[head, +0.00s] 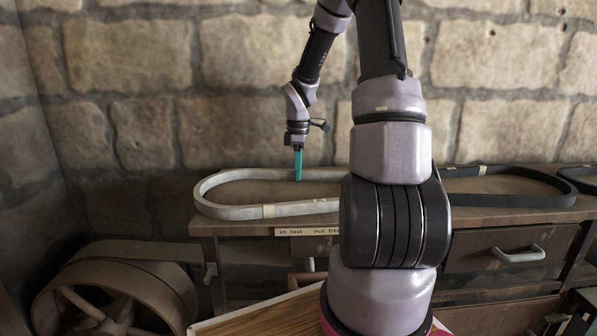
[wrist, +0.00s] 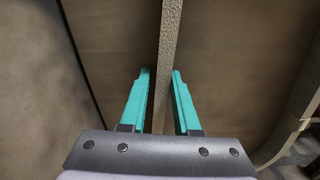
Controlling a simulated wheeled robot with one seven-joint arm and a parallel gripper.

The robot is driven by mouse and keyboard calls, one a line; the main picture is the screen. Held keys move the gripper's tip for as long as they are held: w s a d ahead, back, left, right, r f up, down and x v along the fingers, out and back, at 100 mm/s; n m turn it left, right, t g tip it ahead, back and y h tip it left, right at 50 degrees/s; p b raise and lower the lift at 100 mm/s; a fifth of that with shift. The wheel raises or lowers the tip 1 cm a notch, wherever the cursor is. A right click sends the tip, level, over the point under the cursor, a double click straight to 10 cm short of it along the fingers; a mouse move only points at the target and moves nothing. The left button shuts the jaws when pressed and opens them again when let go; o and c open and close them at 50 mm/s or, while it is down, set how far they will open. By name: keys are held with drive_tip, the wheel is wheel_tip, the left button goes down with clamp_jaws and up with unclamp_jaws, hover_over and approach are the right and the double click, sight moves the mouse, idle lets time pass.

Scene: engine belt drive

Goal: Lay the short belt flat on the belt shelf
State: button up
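A pale grey belt loop (head: 235,212) lies on the wooden shelf top (head: 235,229) left of my arm; its right end is hidden behind the arm. A black belt loop (head: 520,201) lies on the right, its left end hidden too. I cannot tell which is the short belt. My gripper (head: 298,178) points down at the far strand of the pale belt. In the wrist view, my teal fingers (wrist: 160,72) stand apart on either side of a pale belt strand (wrist: 168,40). A gap shows on the left; contact on the right is unclear.
A large spoked wheel with a wide belt (head: 115,300) stands at lower left. A small lettered label (head: 307,231) is on the shelf's front. A drawer with a handle (head: 517,254) is below right. Another dark belt (head: 582,182) is cut off at the right edge. A stone wall stands behind.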

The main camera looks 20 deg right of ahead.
drive_tip(key=shift+s+a+f, duration=0.2)
drive_tip(key=shift+s+f, duration=0.1)
drive_tip(key=shift+s, duration=0.1)
wheel_tip(320, 180, up, 18)
drive_tip(key=shift+w+d+r, duration=0.2)
drive_tip(key=shift+w, duration=0.1)
idle(0.4)
